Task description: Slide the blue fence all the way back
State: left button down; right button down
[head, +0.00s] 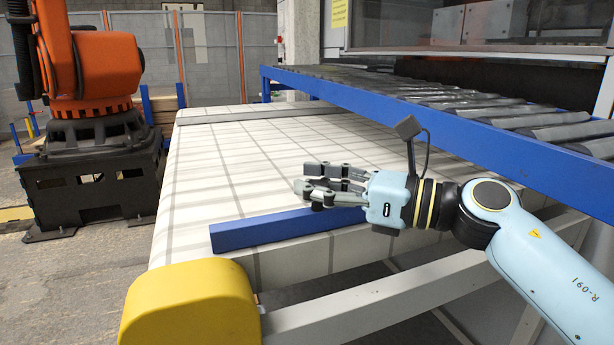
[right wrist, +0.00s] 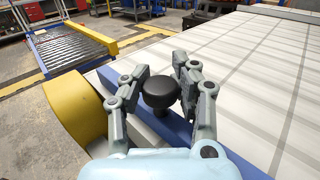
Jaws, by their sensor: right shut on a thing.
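The blue fence (head: 265,230) is a long bar lying across the near end of the white gridded table (head: 225,160). Its right part is hidden behind my right gripper (head: 322,185). In the right wrist view, the blue fence (right wrist: 173,124) runs diagonally under the fingers, and a black round knob (right wrist: 161,90) stands on it. My right gripper (right wrist: 160,76) has its fingers on both sides of this knob and is shut on it. My left gripper is not in view.
A yellow rounded block (head: 190,305) stands at the near left corner. A blue-railed roller conveyor (head: 420,105) runs along the right. An orange robot arm (head: 95,65) on a black base is at the left. The tabletop beyond the fence is clear up to a grey bar (head: 255,114).

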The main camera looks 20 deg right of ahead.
jog(key=shift+s+f, duration=0.1)
jog(key=shift+s, duration=0.05)
jog(key=c, duration=1.5)
grip_release()
jog(key=shift+o, duration=1.3)
jog(key=shift+s+d, duration=0.15)
jog(key=shift+s, duration=0.05)
jog(key=shift+o, duration=1.1)
jog(key=shift+s+d, duration=0.1)
jog(key=shift+s, duration=0.05)
jog(key=shift+o, duration=0.3)
notch_tip(320, 180, up, 10)
jog(key=shift+r, duration=0.1)
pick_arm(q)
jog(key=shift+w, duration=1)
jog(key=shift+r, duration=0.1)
